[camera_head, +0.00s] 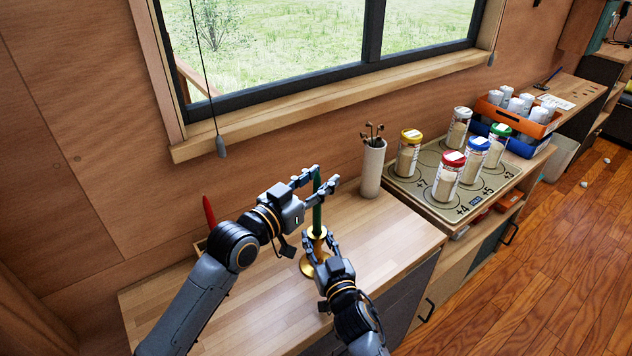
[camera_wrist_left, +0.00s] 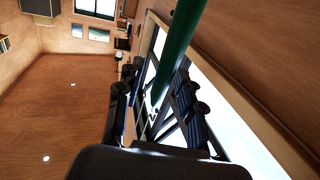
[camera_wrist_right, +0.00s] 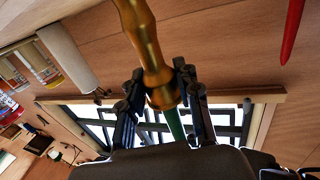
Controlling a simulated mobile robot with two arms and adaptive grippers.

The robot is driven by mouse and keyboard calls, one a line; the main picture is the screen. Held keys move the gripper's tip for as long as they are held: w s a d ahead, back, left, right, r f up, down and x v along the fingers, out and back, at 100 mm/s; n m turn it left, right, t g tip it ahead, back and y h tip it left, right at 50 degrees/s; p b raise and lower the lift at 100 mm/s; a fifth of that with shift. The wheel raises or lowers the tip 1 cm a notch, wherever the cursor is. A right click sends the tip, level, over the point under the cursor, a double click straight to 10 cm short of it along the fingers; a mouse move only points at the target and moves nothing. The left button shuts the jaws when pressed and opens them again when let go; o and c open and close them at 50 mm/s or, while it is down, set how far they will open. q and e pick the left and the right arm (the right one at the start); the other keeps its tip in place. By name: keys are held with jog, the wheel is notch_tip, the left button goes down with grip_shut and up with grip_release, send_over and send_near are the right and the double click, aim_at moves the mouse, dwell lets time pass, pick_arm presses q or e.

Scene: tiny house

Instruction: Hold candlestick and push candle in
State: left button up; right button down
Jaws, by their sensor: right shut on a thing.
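A brass candlestick (camera_head: 308,266) stands on the wooden counter, and a green candle (camera_head: 317,216) rises upright from its top. How deep the candle sits in the cup cannot be told. My right gripper (camera_head: 318,244) is shut on the upper part of the candlestick; the brass stem (camera_wrist_right: 140,35) runs between its fingers in the right wrist view. My left gripper (camera_head: 317,180) is higher, with its fingers open on either side of the candle. In the left wrist view the candle (camera_wrist_left: 178,45) is nearer the right-hand finger, with a gap on the other side.
A red candle (camera_head: 208,210) stands behind my left arm. A cream cup with thin sticks (camera_head: 372,168) is on the counter to the right. Beyond it is a tray (camera_head: 420,203) of lidded jars, then an orange crate (camera_head: 490,110). The window wall is close behind.

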pick_arm(q)
jog(key=v, duration=1.2)
jog(key=shift+r, duration=0.1)
pick_arm(e)
jog(key=c, duration=0.9)
grip_release()
jog(key=shift+o, duration=0.2)
